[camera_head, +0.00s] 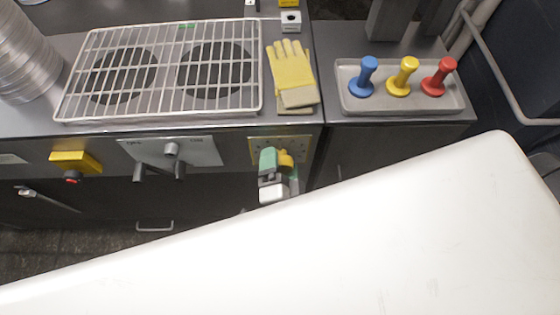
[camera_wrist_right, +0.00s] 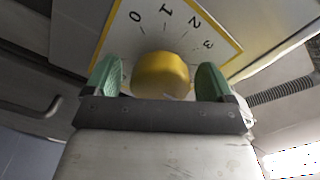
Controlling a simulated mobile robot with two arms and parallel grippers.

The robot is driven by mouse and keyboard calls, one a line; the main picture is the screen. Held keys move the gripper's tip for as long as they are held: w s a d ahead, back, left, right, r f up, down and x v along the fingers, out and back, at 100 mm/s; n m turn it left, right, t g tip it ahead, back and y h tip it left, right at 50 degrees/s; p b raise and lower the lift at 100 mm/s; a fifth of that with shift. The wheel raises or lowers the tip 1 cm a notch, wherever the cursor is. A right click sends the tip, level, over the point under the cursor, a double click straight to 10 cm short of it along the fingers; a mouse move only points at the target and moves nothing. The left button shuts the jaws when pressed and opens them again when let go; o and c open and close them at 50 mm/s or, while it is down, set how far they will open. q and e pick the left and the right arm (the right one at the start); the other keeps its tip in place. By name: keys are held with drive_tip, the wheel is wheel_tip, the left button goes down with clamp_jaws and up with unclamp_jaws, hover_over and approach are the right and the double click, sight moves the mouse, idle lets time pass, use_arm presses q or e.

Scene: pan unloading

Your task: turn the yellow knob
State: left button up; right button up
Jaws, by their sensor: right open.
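The yellow knob (camera_head: 286,159) sits on a yellow-edged dial plate (camera_head: 302,146) on the front of the counter. In the right wrist view the knob (camera_wrist_right: 160,74) stands in front of a plate marked 0, 1, 2, 3 (camera_wrist_right: 165,20). My right gripper (camera_head: 274,161) is at the knob, partly covering it in the head view. In the wrist view its two green fingers (camera_wrist_right: 160,80) are open, one on each side of the knob, with gaps between. The knob's pointer mark is not clear. My left gripper is not in view.
A wire rack (camera_head: 165,88) over two dark burners and yellow gloves (camera_head: 292,72) lie on the counter above. A tray (camera_head: 440,103) holds blue, yellow and red handled pieces at right. A yellow box with a red button (camera_head: 73,177) is on the front left.

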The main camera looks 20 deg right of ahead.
drive_tip(key=c, duration=0.9)
drive_tip(key=shift+c, duration=0.2)
drive_tip(key=shift+m, duration=0.3)
drive_tip(key=shift+m, duration=0.9)
drive_tip(key=m, duration=0.3)
drive_tip(key=shift+m+b, duration=0.3)
drive_tip(key=m+b, duration=0.1)
drive_tip(key=m, duration=0.4)
drive_tip(key=shift+m+b, duration=0.3)
drive_tip(key=shift+b, duration=0.05)
